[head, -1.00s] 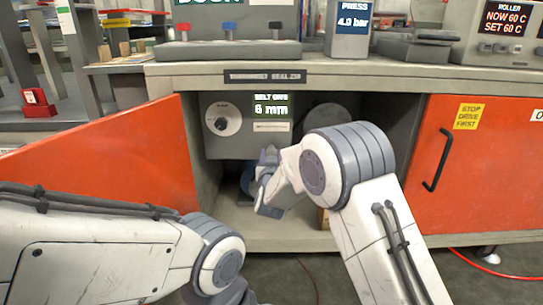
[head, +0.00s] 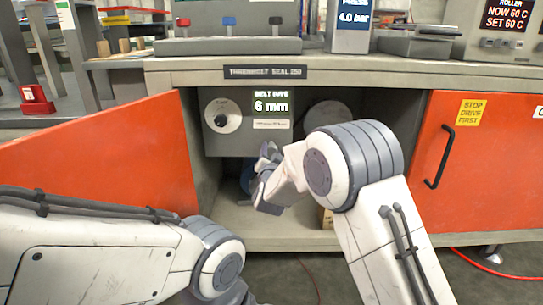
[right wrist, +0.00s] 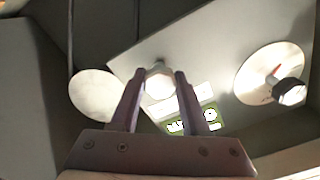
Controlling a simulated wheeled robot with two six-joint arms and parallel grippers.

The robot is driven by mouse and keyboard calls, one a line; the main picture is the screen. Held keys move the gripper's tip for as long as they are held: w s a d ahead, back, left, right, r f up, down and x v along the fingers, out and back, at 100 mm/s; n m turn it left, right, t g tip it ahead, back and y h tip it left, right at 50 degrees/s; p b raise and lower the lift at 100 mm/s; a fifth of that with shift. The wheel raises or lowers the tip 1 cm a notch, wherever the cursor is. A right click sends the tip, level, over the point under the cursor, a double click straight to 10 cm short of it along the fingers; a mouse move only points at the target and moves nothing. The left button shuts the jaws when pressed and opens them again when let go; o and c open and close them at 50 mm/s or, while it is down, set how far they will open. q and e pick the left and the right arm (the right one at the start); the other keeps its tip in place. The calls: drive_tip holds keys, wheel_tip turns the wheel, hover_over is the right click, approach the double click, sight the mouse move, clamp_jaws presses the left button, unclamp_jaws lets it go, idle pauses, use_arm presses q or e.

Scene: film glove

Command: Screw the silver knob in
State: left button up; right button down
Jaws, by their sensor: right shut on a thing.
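The silver knob (right wrist: 160,82) shows bright and pale between the fingertips in the right wrist view, against the grey belt drive box (right wrist: 215,45). My right gripper (right wrist: 160,78) is shut on the knob, one finger on each side. The knob is hidden there. How deep the knob sits cannot be told. My left arm comes in at the lower left; its gripper fingers are out of view.
The box carries a round dial (head: 222,117) and a display (head: 271,106) reading 6 mm. A round grey disc (head: 327,116) is to its right. Orange doors stand left (head: 100,165) and right (head: 480,170) of the opening. A worktop (head: 350,72) runs above.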

drive_tip(key=m+b, duration=0.3)
drive_tip(key=m, duration=0.2)
drive_tip(key=shift+f+m, duration=0.15)
drive_tip(key=shift+m, duration=0.25)
drive_tip(key=m+b, duration=0.3)
drive_tip(key=m, duration=0.1)
drive_tip(key=shift+m+b, duration=0.4)
drive_tip(key=shift+m, duration=0.3)
drive_tip(key=shift+c, duration=1.9)
unclamp_jaws()
drive_tip(key=shift+s+r, duration=0.1)
drive_tip(key=shift+r, duration=0.1)
